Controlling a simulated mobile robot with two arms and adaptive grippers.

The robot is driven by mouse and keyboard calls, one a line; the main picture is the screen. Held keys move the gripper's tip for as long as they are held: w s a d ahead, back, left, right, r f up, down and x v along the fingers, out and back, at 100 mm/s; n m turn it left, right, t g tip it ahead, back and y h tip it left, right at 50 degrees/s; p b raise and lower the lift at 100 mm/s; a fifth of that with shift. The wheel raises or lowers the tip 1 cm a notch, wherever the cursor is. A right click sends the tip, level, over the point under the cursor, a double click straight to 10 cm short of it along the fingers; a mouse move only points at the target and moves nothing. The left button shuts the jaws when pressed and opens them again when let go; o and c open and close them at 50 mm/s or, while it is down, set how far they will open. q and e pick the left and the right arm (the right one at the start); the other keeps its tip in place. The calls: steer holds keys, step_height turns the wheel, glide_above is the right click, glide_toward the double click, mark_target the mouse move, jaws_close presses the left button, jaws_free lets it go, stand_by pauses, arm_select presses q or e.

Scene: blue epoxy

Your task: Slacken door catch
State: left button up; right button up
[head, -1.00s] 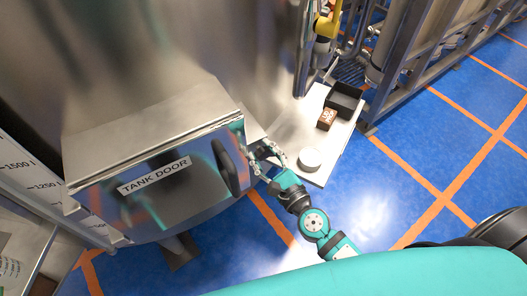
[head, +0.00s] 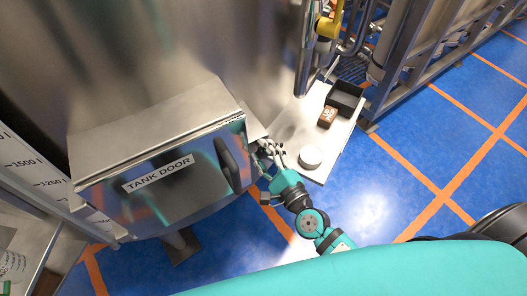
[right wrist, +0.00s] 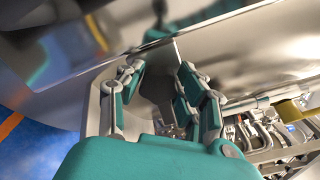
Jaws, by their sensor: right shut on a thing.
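The tank door (head: 150,178) is a shiny metal box front with a "TANK DOOR" label, and it looks closed. A black handle (head: 229,165) stands on its right part. My right gripper (head: 268,148) is at the door's right edge, beside the handle. In the right wrist view, my right gripper (right wrist: 162,68) has its two fingers on either side of a dark grey piece (right wrist: 157,88), which looks like the door catch, and is shut on it. The fingers hide part of this piece, and in the head view it is hidden behind the gripper. My left gripper is not in view.
A white platform (head: 289,130) right of the gripper bears a white round container (head: 311,157), a brown box (head: 327,117) and a black bin (head: 345,98). A metal frame with pipes (head: 420,45) stands at the back right. The blue floor (head: 460,120) at right is clear.

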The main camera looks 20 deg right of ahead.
steer(key=shift+f, duration=0.15)
steer(key=o, duration=1.2)
steer(key=shift+d, duration=0.15)
steer(key=shift+s, duration=0.1)
steer(key=shift+v, duration=3.95)
